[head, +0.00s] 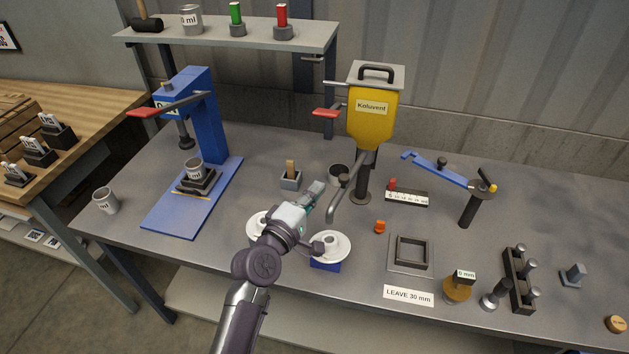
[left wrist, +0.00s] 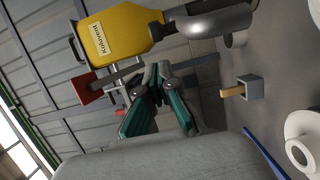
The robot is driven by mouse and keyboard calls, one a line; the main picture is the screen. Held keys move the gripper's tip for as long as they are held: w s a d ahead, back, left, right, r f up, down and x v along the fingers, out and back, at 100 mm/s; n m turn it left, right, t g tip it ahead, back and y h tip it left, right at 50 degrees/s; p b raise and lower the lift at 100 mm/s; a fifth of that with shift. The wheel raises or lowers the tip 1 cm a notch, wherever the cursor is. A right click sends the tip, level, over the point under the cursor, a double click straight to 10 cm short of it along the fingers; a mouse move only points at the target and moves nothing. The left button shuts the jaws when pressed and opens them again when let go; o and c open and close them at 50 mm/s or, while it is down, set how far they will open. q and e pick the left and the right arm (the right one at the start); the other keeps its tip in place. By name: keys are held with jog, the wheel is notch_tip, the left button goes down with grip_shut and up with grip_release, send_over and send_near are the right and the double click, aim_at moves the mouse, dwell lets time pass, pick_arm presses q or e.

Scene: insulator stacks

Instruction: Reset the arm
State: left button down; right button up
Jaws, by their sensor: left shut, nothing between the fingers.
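My left gripper (head: 311,198) is over the middle of the grey workbench in the head view, with its arm coming up from the bottom. In the left wrist view its green-sided fingers (left wrist: 160,90) are shut, with nothing between them. The yellow Koluvent dispenser (head: 370,118) stands behind and to the right of it; it also shows in the left wrist view (left wrist: 118,38). The gripper's tip is near the dispenser's grey spout (head: 343,190), and I cannot tell if they touch. My right gripper is not in view.
White insulator discs (head: 330,246) lie close beside my left wrist. A small holder with a wooden-handled tool (head: 291,178) and a grey cup (head: 339,174) stand just behind. A blue press (head: 205,125) is at left, a blue lever arm (head: 440,170) at right.

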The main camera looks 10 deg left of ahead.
pick_arm(q)
jog(key=s+a+f+m+g, duration=0.1)
jog(key=s+f+m+g, duration=0.35)
jog(key=s, duration=0.45)
jog(key=s+a+f+m+g, duration=0.1)
jog(key=s+f+m+g, duration=0.3)
jog(key=s+f+m, duration=0.3)
jog(key=s+a+f+m+g+y, duration=0.2)
jog(key=s+a+y, duration=0.15)
jog(key=s, duration=0.35)
jog(key=s+a+f+m+g+y, duration=0.1)
jog(key=s+a+m+g+y, duration=0.2)
jog(key=s, duration=0.5)
notch_tip(320, 180, down, 25)
jog(key=s+a+g+h, duration=0.1)
jog(key=g, duration=0.1)
jog(key=s+a+f, duration=0.3)
jog(key=s+f, duration=1.4)
jog(key=shift+s+f+g, duration=0.25)
jog(key=shift+f+g, duration=0.1)
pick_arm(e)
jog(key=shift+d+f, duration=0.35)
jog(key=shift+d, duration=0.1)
